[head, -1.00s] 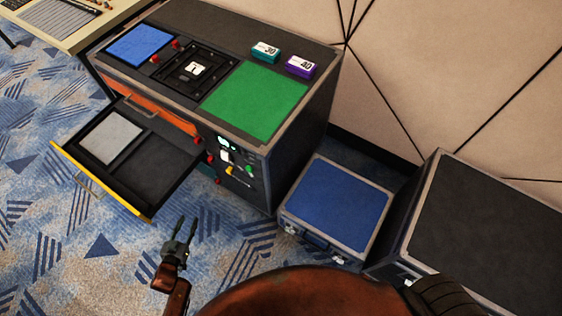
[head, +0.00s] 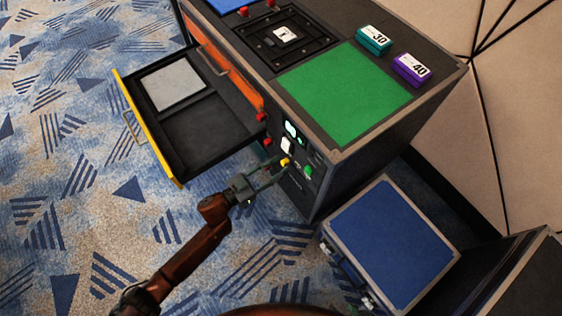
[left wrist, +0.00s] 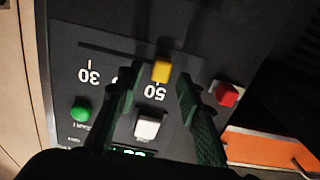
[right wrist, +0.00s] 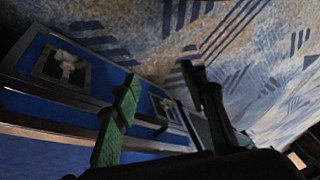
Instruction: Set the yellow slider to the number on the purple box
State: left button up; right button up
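The purple box (head: 412,69) stands on the cabinet top and reads 40. The yellow slider (head: 285,162) is on the cabinet's front panel. In the left wrist view the slider (left wrist: 161,70) sits by the upside-down mark 50; the mark 30 lies to the left, and a number between is mostly hidden by a finger. My left gripper (head: 273,177) is open at the panel. In the left wrist view its fingers (left wrist: 158,82) are on either side of the slider, apart from it as far as I can tell. My right gripper (right wrist: 160,88) is open and empty.
A teal box (head: 374,40) reading 30 stands beside the purple one. Near the slider are a white button (left wrist: 147,126), a green button (left wrist: 80,110) and a red knob (left wrist: 227,94). An open drawer (head: 190,140) juts out left. A blue case (head: 390,245) stands right.

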pick_arm(q)
jog(key=shift+x, duration=0.8)
jog(key=shift+c, duration=0.3)
jog(key=shift+a, duration=0.1)
grip_shut()
